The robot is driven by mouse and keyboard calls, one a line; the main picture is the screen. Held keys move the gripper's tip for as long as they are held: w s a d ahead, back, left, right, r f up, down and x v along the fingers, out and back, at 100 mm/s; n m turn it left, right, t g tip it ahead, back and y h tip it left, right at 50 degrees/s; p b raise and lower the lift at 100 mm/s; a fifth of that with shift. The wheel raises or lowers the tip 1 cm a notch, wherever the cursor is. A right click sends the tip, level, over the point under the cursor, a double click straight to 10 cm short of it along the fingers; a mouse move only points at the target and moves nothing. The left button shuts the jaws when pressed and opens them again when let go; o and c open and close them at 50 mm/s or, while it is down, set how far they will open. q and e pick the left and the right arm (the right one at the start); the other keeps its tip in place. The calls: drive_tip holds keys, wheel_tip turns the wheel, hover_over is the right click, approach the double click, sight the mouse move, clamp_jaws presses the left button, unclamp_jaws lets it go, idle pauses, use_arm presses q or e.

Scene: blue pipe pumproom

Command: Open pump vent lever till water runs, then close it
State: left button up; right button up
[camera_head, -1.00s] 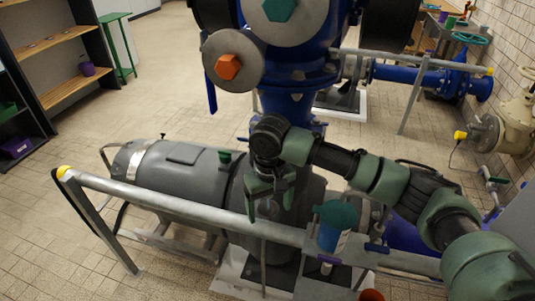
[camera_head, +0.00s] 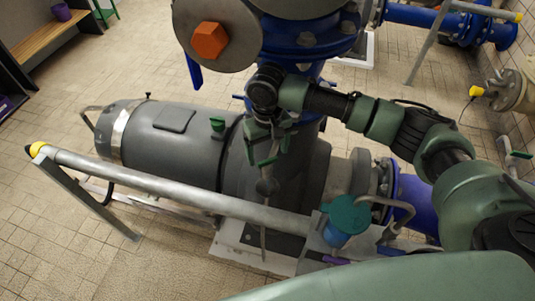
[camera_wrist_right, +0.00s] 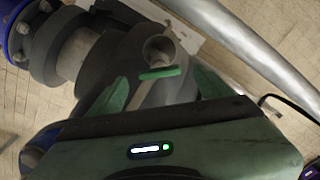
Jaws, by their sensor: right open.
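The grey pump (camera_head: 165,145) lies under the blue pipework. My right gripper (camera_head: 265,160) points down, open, over the grey funnel (camera_head: 266,187) at the pump's side. In the right wrist view my right gripper's two green fingers (camera_wrist_right: 163,88) stand apart. A small green lever bar (camera_wrist_right: 160,73), apparently the vent lever, shows between them, just below the round mouth of the funnel (camera_wrist_right: 160,47). I cannot tell whether the fingers touch the bar. No running water can be made out. My left gripper is not in view.
A grey rail (camera_head: 160,190) with a yellow end cap crosses in front of the pump. A teal-lidded blue container (camera_head: 345,215) stands by its right part. A small green fitting (camera_head: 217,125) sits on top of the pump. Open tiled floor (camera_head: 60,240) lies to the left.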

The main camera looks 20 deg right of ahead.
sight(268, 160)
wheel_tip(268, 160, down, 2)
drive_tip(key=shift+w+f, duration=0.15)
drive_tip(key=shift+f, duration=0.45)
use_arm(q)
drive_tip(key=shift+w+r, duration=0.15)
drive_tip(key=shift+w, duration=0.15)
use_arm(e)
drive_tip(key=c, duration=1.4)
drive_tip(key=shift+o, duration=0.2)
drive_tip(key=shift+r+m+p, duration=0.2)
drive_tip(key=shift+m+p, duration=0.1)
drive_tip(key=shift+p, duration=0.45)
drive_tip(key=m+p, duration=0.5)
drive_tip(key=p, duration=0.4)
drive_tip(key=shift+r+m+p, duration=0.1)
drive_tip(key=shift+m+p, duration=0.2)
drive_tip(key=shift+p, duration=0.1)
use_arm(q)
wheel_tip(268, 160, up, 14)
drive_tip(key=p, duration=0.2)
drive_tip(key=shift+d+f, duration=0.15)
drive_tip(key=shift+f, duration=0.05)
use_arm(e)
drive_tip(key=shift+d+f+m, duration=0.1)
drive_tip(key=shift+f+m, duration=0.1)
drive_tip(key=shift+m, duration=1)
